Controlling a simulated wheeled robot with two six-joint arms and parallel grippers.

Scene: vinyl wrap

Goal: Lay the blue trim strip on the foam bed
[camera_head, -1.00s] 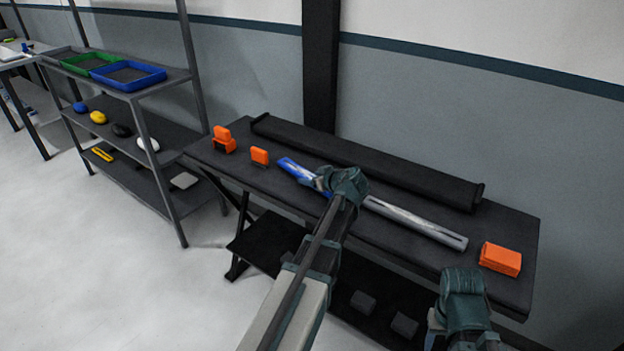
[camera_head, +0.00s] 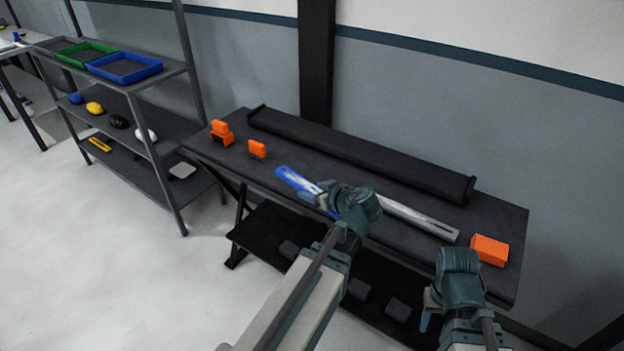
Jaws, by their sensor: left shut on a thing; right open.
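The blue trim strip (camera_head: 289,178) lies slanted over the left-middle of the dark table, with a pale glossy patch along it. My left gripper (camera_head: 328,197) is shut on it; the gripper and wrist hide part of it. A silver strip (camera_head: 425,219) runs out to the right from behind that wrist. I cannot tell whether the two touch. A long black bed with raised ends (camera_head: 360,153), seemingly the foam bed, lies along the back of the table, with its top bare. My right gripper (camera_head: 428,312) is open and empty in front of the table's right part.
Orange blocks stand on the table (camera_head: 505,222), at left (camera_head: 221,133), nearer the middle (camera_head: 257,149) and at right (camera_head: 490,250). A lower shelf holds dark blocks (camera_head: 398,309). A shelf rack (camera_head: 150,150) with trays stands left. A dark post (camera_head: 315,60) rises behind.

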